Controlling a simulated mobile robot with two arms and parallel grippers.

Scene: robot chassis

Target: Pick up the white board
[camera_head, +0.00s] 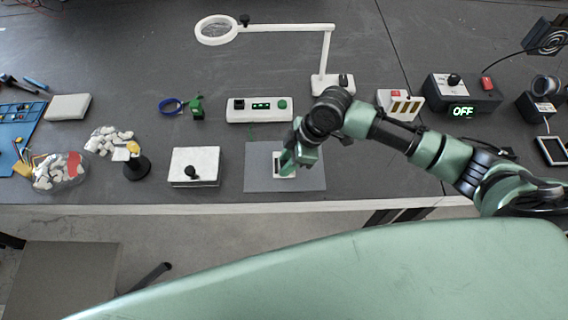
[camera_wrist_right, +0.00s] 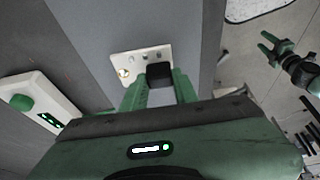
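The white board (camera_head: 279,177) is a small plate lying on a grey mat, partly hidden under my right gripper (camera_head: 290,163). In the right wrist view the white board (camera_wrist_right: 126,66) shows several small metal parts and a black block (camera_wrist_right: 159,75) at its near edge. My right gripper's two green fingers (camera_wrist_right: 160,84) stand apart, one on each side of the black block. Whether they touch it is hard to tell. My left gripper (camera_wrist_right: 275,45) shows at the right of the right wrist view with its fingers apart, empty, away from the board.
The grey mat (camera_head: 256,168) lies near the table's front edge. A white box with a black knob (camera_head: 195,163) stands left of it. A white panel with a green button (camera_head: 260,116) and a magnifier lamp (camera_head: 328,60) stand behind. A bag of white pieces (camera_head: 60,172) is far left.

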